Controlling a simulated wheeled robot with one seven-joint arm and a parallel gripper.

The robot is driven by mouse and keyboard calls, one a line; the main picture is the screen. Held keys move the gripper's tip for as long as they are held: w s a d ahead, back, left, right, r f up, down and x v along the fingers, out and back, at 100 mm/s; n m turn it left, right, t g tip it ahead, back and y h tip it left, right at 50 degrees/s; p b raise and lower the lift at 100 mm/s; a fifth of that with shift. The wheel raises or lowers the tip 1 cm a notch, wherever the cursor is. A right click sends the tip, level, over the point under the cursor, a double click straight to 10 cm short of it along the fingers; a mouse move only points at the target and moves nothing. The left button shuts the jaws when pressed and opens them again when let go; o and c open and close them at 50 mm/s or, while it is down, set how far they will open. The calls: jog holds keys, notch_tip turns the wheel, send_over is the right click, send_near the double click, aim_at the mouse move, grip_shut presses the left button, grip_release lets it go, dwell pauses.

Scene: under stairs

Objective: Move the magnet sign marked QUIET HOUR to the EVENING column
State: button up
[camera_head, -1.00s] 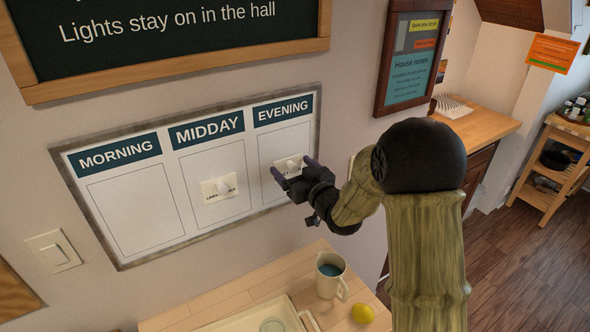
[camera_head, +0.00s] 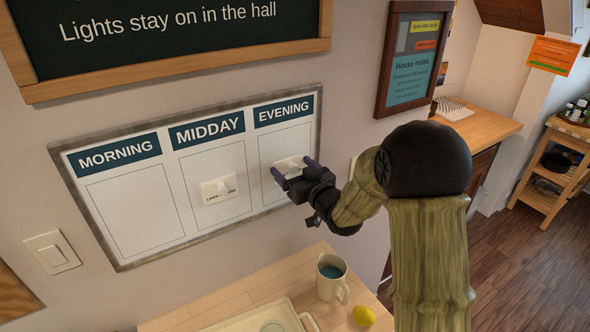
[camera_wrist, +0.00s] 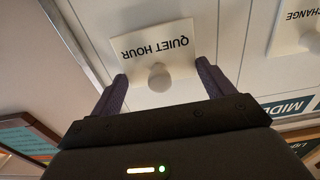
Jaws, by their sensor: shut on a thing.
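The QUIET HOUR magnet sign (camera_wrist: 155,48) is a small white plate with a round pale knob. In the wrist view it appears upside down between my two fingers. In the head view my gripper (camera_head: 293,169) is at the panel of the EVENING column (camera_head: 286,140), and the sign (camera_head: 288,163) shows partly behind the fingers, inside that column's outline. I cannot tell whether the plate lies flat on the board. A second sign, its word CHANGE readable in the wrist view (camera_wrist: 296,25), sits in the MIDDAY column (camera_head: 211,165).
The MORNING column (camera_head: 130,210) is empty. Below the board is a wooden surface with a mug (camera_head: 331,277), a lemon (camera_head: 363,316) and a pale tray (camera_head: 250,322). A framed notice (camera_head: 409,60) hangs right of the board, a chalkboard (camera_head: 160,35) above.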

jog(key=shift+b, duration=0.35)
jog(key=o, duration=0.6)
jog(key=shift+c, duration=1.1)
jog(key=shift+w+a, duration=0.15)
jog(key=shift+w, duration=0.15)
jog(key=shift+r, duration=0.1)
jog(key=o, duration=0.9)
jog(key=shift+a, duration=0.2)
jog(key=shift+c, duration=0.2)
